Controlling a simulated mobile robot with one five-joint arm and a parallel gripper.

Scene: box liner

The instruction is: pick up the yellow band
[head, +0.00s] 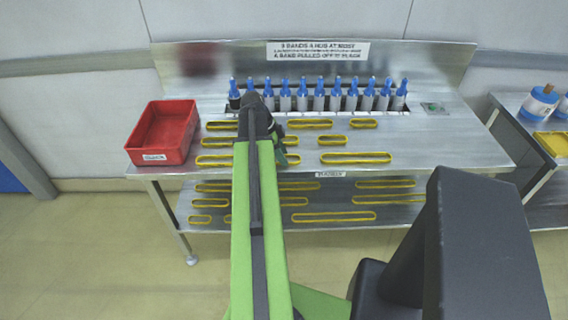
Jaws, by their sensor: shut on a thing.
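Several yellow bands lie flat as long loops on the steel table's upper top, among them one at the front right (356,158), a short one (332,141) and one at the back (310,125). My gripper (281,138) is over the left middle of this top, beyond my green arm. It is shut on a yellow band (292,141), of which one end shows just to its right. The arm and gripper hide the rest of this band and parts of the neighbouring ones. I cannot tell whether the held band is clear of the top.
A red bin (163,133) stands at the table's left end. More bands lie on the lower shelf (340,200). A side table with bottles (540,103) is at right.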

